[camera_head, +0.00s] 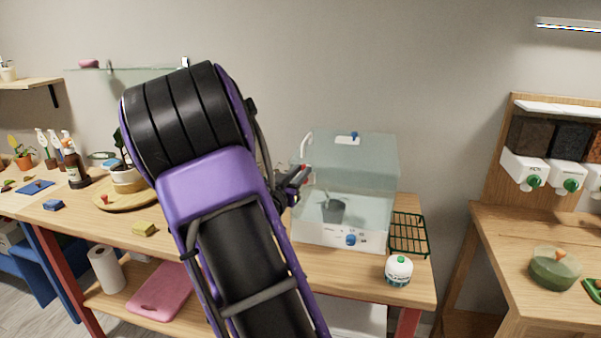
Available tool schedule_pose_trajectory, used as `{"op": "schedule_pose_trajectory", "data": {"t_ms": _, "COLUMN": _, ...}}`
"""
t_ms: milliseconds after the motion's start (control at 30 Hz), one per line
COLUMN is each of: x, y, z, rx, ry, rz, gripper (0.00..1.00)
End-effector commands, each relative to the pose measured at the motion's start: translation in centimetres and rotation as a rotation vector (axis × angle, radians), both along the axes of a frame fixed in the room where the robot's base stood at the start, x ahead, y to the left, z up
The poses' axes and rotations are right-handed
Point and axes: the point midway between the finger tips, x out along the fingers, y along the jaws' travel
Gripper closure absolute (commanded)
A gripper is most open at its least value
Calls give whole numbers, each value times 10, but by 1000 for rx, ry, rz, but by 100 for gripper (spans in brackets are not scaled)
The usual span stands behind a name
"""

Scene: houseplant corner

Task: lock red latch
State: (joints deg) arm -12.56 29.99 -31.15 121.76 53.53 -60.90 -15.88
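A clear glass-like box (310,222) stands on the wooden table right of my arm. A blue knob (351,240) sits on the white front strip. My gripper (294,181) is at the box's left side, mostly hidden behind my large purple and black arm. A small red piece (304,169) shows by the gripper's tip; I cannot tell whether it is the red latch or whether they touch. The finger opening cannot be made out.
A dark pot (333,210) is inside the box. A green wire rack (408,240) and a white jar with a green top (398,270) stand right of it. A yellow block (144,229) and round wooden board (122,203) lie left of my arm.

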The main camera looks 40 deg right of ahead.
Motion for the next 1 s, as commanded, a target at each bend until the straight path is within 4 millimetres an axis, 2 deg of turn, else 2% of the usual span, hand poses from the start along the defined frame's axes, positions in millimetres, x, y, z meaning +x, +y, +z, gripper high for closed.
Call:
{"op": "schedule_pose_trajectory", "data": {"t_ms": 33, "x": 0, "y": 0, "z": 0, "rx": 0, "ry": 0, "rz": 1, "gripper": 68}}
{"op": "schedule_pose_trajectory", "data": {"t_ms": 100, "x": 0, "y": 0, "z": 0, "rx": 0, "ry": 0, "rz": 1, "gripper": 56}}
{"op": "schedule_pose_trajectory", "data": {"t_ms": 133, "x": 0, "y": 0, "z": 0, "rx": 0, "ry": 0, "rz": 1, "gripper": 53}}
{"op": "schedule_pose_trajectory", "data": {"t_ms": 433, "x": 0, "y": 1, "z": 0, "rx": 1, "ry": -2, "rz": 1, "gripper": 53}}
{"op": "schedule_pose_trajectory", "data": {"t_ms": 567, "x": -5, "y": 12, "z": 0, "rx": 1, "ry": -2, "rz": 3, "gripper": 53}}
{"op": "schedule_pose_trajectory", "data": {"t_ms": 667, "x": -14, "y": 27, "z": -1, "rx": 2, "ry": -1, "rz": 4, "gripper": 53}}
{"op": "schedule_pose_trajectory", "data": {"t_ms": 1000, "x": -54, "y": 100, "z": -5, "rx": 3, "ry": -1, "rz": 5, "gripper": 53}}
